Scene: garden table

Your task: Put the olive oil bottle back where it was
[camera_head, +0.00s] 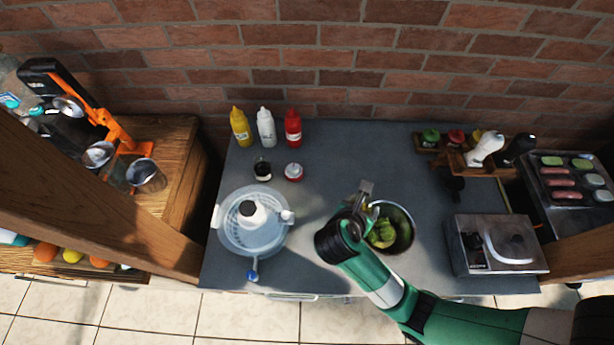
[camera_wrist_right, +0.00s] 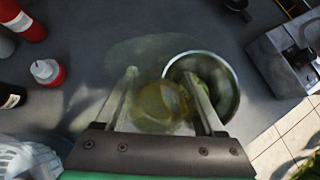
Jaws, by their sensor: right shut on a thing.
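My right gripper (camera_head: 365,188) is above the counter at the left rim of a metal bowl (camera_head: 409,222) with green leaves in it. In the right wrist view my right gripper (camera_wrist_right: 165,80) is shut on a see-through bottle with yellow-green oil (camera_wrist_right: 160,103), the olive oil bottle. The bottle lies between the two fingers and overlaps the bowl (camera_wrist_right: 232,75) in that view. I cannot tell how high it is held. In the head view the bottle is mostly hidden by the gripper. My left gripper is not in view.
Yellow (camera_head: 240,127), white (camera_head: 265,127) and red (camera_head: 293,127) squeeze bottles stand at the back left. A salad spinner (camera_head: 232,240) is at the left front, a metal appliance (camera_head: 470,262) at the right. A wooden rack (camera_head: 470,167) holds shakers. The back middle of the counter is clear.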

